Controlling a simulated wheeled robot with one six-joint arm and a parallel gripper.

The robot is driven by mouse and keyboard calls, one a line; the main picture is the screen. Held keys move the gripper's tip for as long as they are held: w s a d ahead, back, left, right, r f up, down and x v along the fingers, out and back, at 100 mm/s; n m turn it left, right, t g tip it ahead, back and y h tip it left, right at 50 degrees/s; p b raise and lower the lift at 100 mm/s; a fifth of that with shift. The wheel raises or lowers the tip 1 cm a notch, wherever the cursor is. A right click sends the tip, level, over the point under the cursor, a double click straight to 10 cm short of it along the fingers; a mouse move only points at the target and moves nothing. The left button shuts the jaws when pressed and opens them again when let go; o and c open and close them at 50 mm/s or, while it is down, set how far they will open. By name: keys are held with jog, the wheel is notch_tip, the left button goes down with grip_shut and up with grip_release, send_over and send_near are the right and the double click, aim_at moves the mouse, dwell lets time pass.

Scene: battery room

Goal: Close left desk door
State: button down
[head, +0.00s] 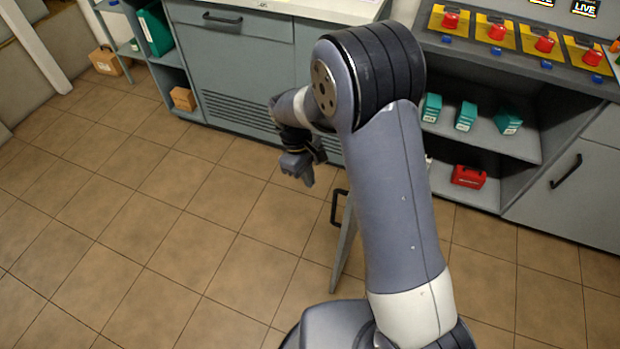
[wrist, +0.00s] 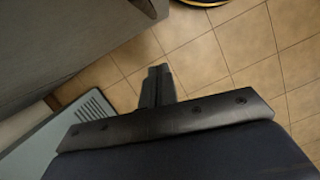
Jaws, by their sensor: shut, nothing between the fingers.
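The left desk door (head: 345,240) stands swung open into the room, seen nearly edge-on and partly hidden behind my arm in the head view. Its black handle (head: 336,207) is on its left face. The grey panel at upper left of the wrist view (wrist: 60,40) appears to be this door, with a dark handle (wrist: 143,7) at its edge. My gripper (head: 305,178) is shut and empty, pointing down, left of the door and apart from the handle. Its closed fingers (wrist: 157,75) show over the floor in the wrist view.
The desk (head: 500,62) carries red buttons; its open compartment holds teal boxes (head: 466,116) and a red case (head: 468,176). The right desk door (head: 570,195) is closed. A vented grey cabinet (head: 235,75) stands behind my gripper. Tiled floor at left is clear.

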jog(key=s+d+f, duration=0.3)
jog(key=d+f, duration=0.1)
jog(key=f, duration=0.1)
jog(key=shift+d, duration=0.25)
jog(key=shift+f, duration=0.1)
